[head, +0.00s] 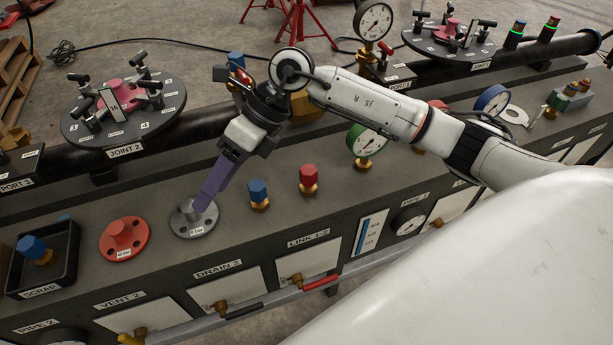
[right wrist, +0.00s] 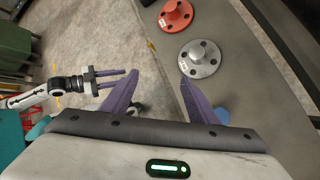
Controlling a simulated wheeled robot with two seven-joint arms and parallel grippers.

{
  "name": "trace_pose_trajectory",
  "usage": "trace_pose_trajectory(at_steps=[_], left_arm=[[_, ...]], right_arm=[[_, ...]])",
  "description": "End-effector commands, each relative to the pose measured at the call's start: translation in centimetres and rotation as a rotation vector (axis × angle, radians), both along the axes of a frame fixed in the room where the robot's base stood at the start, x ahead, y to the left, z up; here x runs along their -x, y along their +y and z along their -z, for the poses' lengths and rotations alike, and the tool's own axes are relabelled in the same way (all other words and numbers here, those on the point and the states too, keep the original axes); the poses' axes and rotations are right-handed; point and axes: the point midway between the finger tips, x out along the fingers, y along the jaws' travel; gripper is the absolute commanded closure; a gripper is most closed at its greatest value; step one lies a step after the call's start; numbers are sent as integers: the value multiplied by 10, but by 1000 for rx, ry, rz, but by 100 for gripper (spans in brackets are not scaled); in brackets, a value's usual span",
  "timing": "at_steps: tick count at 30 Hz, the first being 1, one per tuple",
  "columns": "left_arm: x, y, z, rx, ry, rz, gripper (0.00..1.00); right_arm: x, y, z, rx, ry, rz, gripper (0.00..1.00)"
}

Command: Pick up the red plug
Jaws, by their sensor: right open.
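The red plug (head: 309,174) stands upright with a brass base on the grey bench top, right of a similar blue plug (head: 258,190), in the head view. It does not show in the right wrist view. My right gripper (head: 198,206) has its purple fingers over the grey flanged spool (head: 196,222), left of both plugs. In the right wrist view my right gripper (right wrist: 155,68) is open and empty, its fingers wide apart. My left gripper (right wrist: 120,78) shows at the left of that view, with a gap between its fingers, away from the bench.
A red flanged spool (head: 123,240) and a scrap tray (head: 72,262) with a blue plug lie to the left. A green gauge (head: 367,142) stands right of the red plug. A dark pipe runs behind. Bench top around the red plug is mostly clear.

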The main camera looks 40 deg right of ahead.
Motion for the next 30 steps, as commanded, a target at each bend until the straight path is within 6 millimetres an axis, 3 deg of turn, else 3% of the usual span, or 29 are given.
trace_pose_trajectory(at_steps=[1, 3, 6, 9, 14, 30], left_arm=[[0, 0, 0, 0, -1, 0, 68], [-1, 0, 0, 0, -1, 0, 68], [-1, 0, 0, 0, -2, 0, 68], [-1, 0, 0, 0, -1, 0, 68], [-1, 0, -1, 0, -1, 0, 68], [0, -1, -5, 2, -1, 0, 68]], right_arm=[[-10, -40, 6, 151, 4, 9, 46], [-15, -91, 11, 338, 30, 27, 46], [-17, -149, 7, 534, 74, 66, 46], [-16, -184, 1, 648, 108, 97, 46], [-13, -202, 12, 706, 134, 113, 46], [-7, -202, 77, 701, 135, 109, 46]])
